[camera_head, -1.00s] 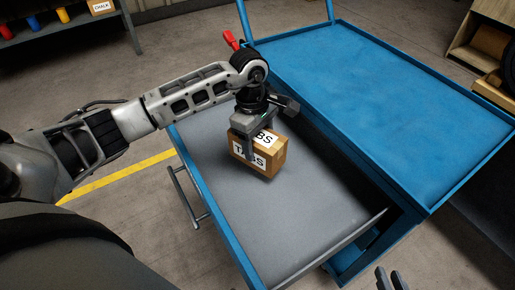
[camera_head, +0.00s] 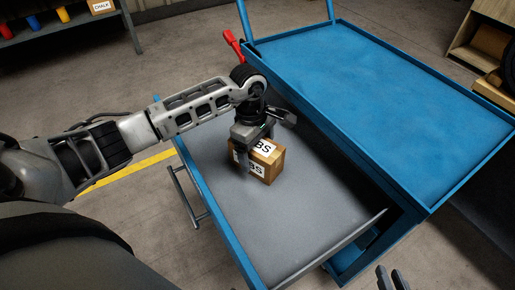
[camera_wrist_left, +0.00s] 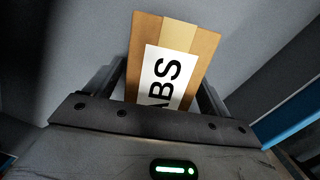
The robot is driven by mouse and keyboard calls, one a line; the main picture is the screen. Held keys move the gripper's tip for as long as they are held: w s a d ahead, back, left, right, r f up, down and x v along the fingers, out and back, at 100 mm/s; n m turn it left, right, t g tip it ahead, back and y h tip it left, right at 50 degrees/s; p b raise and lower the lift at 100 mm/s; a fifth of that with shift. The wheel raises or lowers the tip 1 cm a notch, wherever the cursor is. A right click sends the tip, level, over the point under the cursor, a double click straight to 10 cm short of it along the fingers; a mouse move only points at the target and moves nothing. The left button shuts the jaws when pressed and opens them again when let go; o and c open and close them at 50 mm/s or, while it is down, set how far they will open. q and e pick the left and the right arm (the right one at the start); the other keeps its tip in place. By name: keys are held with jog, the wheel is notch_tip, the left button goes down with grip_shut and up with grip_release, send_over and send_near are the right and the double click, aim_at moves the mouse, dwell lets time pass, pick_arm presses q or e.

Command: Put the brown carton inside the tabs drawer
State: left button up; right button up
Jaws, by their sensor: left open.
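The brown carton (camera_head: 270,166) has white labels with black letters, partly hidden by my gripper; "BS" shows. It is inside the pulled-out drawer (camera_head: 310,215) of the blue cart, upright, and looks to rest on the grey drawer floor. My left gripper (camera_head: 254,158) is over the carton, pointing down, open, with its fingers on either side of it. In the left wrist view the carton (camera_wrist_left: 205,52) lies between the two fingers. Whether a finger touches it I cannot tell. Only the fingertips of my right gripper (camera_head: 392,280) show at the bottom edge, away from the drawer.
The blue cart top (camera_head: 390,100) stands at the right, above the drawer. A drawer handle (camera_head: 188,197) is on the left side. A red lever (camera_head: 232,45) stands at the cart's back corner. The drawer floor in front of the carton is clear.

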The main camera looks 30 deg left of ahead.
pick_arm(q)
notch_tip(320, 180, up, 12)
jog(key=a, duration=0.1)
jog(key=shift+a, duration=0.2)
jog(key=shift+w, duration=0.1)
dwell(0.4)
